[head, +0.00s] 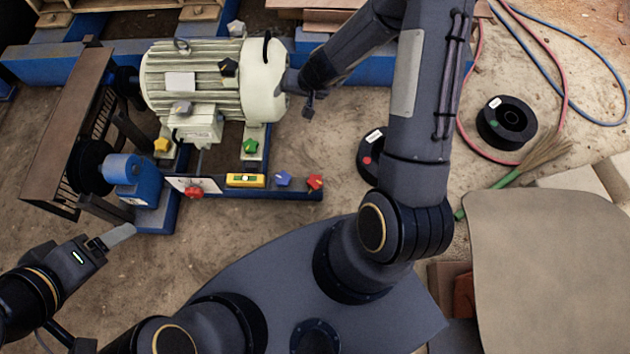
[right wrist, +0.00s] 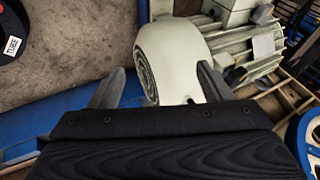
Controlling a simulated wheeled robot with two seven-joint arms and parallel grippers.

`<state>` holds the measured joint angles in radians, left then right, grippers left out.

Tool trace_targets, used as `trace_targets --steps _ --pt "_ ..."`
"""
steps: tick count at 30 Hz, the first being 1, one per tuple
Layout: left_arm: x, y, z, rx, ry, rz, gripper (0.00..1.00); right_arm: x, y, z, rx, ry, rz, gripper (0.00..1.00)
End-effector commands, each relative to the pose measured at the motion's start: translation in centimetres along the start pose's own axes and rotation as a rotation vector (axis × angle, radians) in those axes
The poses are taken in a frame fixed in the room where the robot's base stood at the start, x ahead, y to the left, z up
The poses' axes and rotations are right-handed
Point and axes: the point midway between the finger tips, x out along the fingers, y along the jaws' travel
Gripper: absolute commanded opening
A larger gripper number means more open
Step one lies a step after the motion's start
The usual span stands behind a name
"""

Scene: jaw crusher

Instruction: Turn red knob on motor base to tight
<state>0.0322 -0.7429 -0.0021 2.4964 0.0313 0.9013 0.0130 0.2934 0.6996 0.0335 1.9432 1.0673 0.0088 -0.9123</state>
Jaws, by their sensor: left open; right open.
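The beige ribbed motor (head: 205,80) sits on a blue base (head: 215,192). One red knob (head: 193,192) is on the base's front rail beside a white plate; another red knob (head: 315,182) is at the rail's right end. My left gripper (head: 118,235) is open at the lower left, beside the rail's left end and apart from both red knobs. My right gripper (head: 296,90) is open at the motor's round right end. In the right wrist view its fingers (right wrist: 162,88) stand either side of the motor's end cover (right wrist: 180,60); contact cannot be told. No red knob shows there.
A blue knob (head: 283,178), a yellow level (head: 245,180), a green knob (head: 250,146) and a yellow knob (head: 161,145) are nearby. A brown belt guard (head: 65,130) stands left. Black spools (head: 506,122), hoses and a broom (head: 545,150) lie right.

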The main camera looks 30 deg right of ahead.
Motion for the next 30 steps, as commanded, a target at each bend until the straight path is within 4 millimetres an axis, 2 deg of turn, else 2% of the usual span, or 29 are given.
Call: trace_targets --steps 1,3,6,9,12,15,20,30 --pt "0.8 -0.4 0.4 0.0 0.0 0.0 0.74 3.9 2.3 1.8 0.025 -0.034 0.054 0.72" --pt "1.3 -0.6 0.7 0.0 0.0 0.0 0.74 7.7 5.2 4.0 0.05 -0.07 0.134 0.72" --pt "1.9 -0.9 1.0 0.0 0.0 0.0 0.74 12.2 9.0 7.7 0.076 -0.133 0.243 0.72" --pt "2.4 -1.1 1.2 0.0 0.0 0.0 0.74 15.2 11.9 11.5 0.091 -0.198 0.333 0.72" --pt "2.7 -1.2 1.3 0.0 0.0 0.0 0.74 17.0 13.9 14.4 0.099 -0.25 0.397 0.72" --pt "2.8 -1.3 1.4 0.0 0.0 0.0 0.74 17.9 15.0 16.2 0.103 -0.283 0.433 0.72" --pt "3.4 -1.6 1.7 0.0 0.0 0.0 0.74 19.4 16.1 17.4 0.104 -0.297 0.449 0.72" --pt "5.3 -2.5 2.7 0.0 0.0 0.0 0.74 23.8 18.1 18.9 0.104 -0.297 0.447 0.72"
